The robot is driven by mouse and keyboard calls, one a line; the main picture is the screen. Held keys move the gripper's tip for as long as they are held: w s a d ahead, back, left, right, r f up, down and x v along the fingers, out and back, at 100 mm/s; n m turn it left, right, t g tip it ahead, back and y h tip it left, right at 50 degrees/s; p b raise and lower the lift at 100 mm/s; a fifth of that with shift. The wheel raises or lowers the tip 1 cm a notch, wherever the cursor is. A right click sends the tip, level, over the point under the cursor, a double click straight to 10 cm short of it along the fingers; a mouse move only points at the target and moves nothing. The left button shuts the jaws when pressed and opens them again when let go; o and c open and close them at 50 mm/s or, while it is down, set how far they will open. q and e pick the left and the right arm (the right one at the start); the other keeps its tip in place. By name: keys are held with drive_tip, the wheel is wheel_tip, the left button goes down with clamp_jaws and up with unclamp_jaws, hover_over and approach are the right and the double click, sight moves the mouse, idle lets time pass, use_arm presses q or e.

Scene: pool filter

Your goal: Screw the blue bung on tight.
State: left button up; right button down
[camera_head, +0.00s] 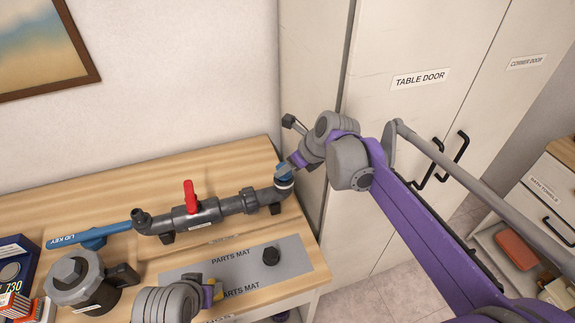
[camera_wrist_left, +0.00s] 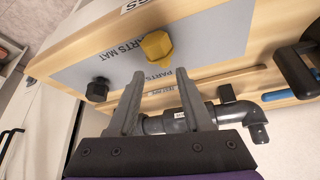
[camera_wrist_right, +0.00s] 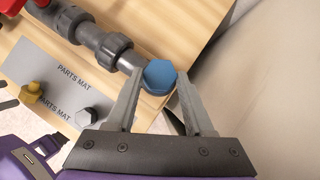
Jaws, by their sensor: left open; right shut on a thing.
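The blue bung (camera_wrist_right: 159,76) sits on the upturned end of the grey pipe assembly (camera_head: 235,204) at the table's right end. My right gripper (camera_wrist_right: 157,90) is shut on the bung, with one finger on each side. In the head view the bung (camera_head: 284,171) is partly hidden by the right gripper (camera_head: 292,165). My left gripper (camera_wrist_left: 167,92) is open and empty over the table's front, near the parts mat (camera_head: 294,259). In the head view the left gripper (camera_head: 212,296) shows at the bottom.
A black plug (camera_head: 271,256) and a yellow plug (camera_wrist_left: 158,46) are on the parts mat. A red valve handle (camera_head: 190,196) rises from the pipe. A blue lid key (camera_head: 90,235) and a grey-lidded housing (camera_head: 80,279) are at left. Cabinet doors (camera_head: 400,110) stand behind the right arm.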

use_arm(q)
drive_tip(key=shift+s+f+b, duration=0.25)
drive_tip(key=shift+f+b, duration=0.15)
drive_tip(key=shift+f, duration=0.25)
use_arm(e)
drive_tip(key=shift+f, duration=0.8)
use_arm(q)
drive_tip(key=shift+s+f, duration=0.1)
drive_tip(key=shift+f, duration=0.15)
use_arm(e)
drive_tip(key=shift+s+a+m+t+h, duration=0.15)
drive_tip(key=shift+m+t+h, duration=0.35)
drive_tip(key=shift+m, duration=0.7)
drive_tip(key=shift+m+t+h, duration=0.3)
drive_tip(key=shift+m+h, duration=0.3)
drive_tip(key=shift+m, duration=0.5)
drive_tip(key=shift+c, duration=1)
unclamp_jaws()
drive_tip(key=shift+r, duration=0.15)
